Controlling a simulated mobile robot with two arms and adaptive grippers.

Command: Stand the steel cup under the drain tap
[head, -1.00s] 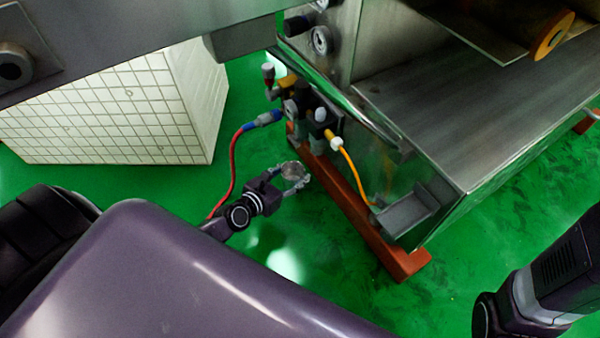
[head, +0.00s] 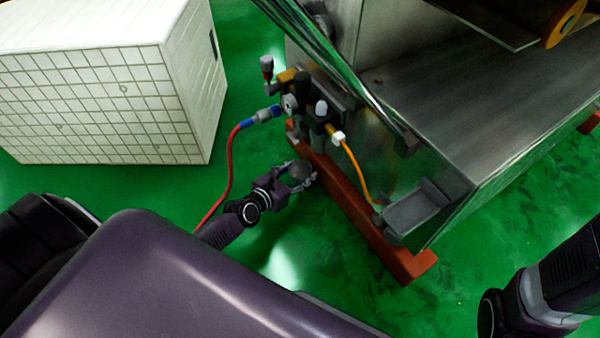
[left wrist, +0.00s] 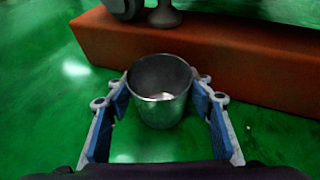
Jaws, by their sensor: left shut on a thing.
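The steel cup (left wrist: 160,108) is upright and open at the top in the left wrist view, held between the blue-padded fingers of my left gripper (left wrist: 163,110). In the head view the cup (head: 300,169) is small and partly covered by my left gripper (head: 303,178), just left of the machine's orange-brown base beam. Whether the cup touches the floor is unclear. A grey flared fitting (left wrist: 165,14) shows above the beam behind the cup; I cannot tell whether it is the drain tap. My right gripper is out of view.
The base beam (head: 362,219) runs close beside the cup. Above it are valves and fittings (head: 318,118), a red hose (head: 230,172) and an orange hose (head: 354,168). A white tiled block (head: 100,105) stands at left. Green floor (head: 330,260) is clear around my gripper.

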